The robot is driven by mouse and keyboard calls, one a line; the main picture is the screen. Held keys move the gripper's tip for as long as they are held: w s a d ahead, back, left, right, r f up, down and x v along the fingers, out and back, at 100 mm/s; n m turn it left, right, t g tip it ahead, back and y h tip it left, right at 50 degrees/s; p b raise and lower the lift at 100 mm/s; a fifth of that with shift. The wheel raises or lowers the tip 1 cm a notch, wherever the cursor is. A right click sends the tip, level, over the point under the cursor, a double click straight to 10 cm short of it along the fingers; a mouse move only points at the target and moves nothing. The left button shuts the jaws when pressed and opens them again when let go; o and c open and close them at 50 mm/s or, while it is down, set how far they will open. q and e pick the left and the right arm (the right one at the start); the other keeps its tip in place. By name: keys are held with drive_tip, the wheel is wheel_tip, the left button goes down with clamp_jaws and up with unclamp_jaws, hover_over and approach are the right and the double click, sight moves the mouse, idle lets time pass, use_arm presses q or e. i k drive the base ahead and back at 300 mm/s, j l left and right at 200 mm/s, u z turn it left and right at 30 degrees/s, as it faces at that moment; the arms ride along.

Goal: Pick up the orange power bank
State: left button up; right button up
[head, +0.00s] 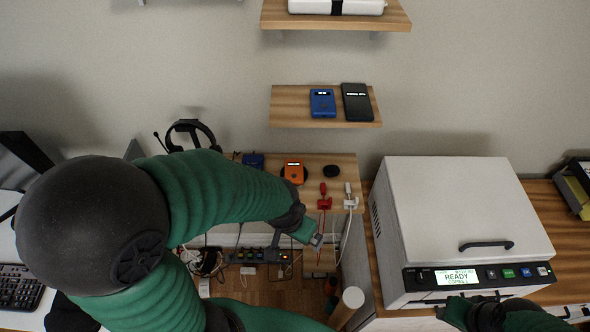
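The orange power bank (294,172) lies on the wooden desk shelf, near its middle, with a small lit display on its far end. My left gripper (316,240) is in front of the shelf's near edge, below and a little right of the orange power bank in the picture, and not touching it. Its fingers are small and I cannot tell if they are open. My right gripper (447,311) is at the bottom right, by the front of the white machine (455,215). Its fingers are dark and partly cut off, so their opening is unclear.
A blue device (253,160) and a black puck (331,171) flank the power bank. Red (324,198) and white (349,198) cabled connectors lie to its right. A wall shelf (290,106) above holds blue and black power banks. A power strip (258,256) is below.

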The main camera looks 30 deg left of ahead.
sight(293, 166)
drive_tip(key=j+u, duration=0.2)
drive_tip(key=j, duration=0.2)
drive_tip(key=i+j+u, duration=0.25)
drive_tip(key=j, duration=0.15)
drive_tip(key=j+u, duration=0.25)
drive_tip(key=u, duration=0.3)
drive_tip(key=k+j, duration=0.05)
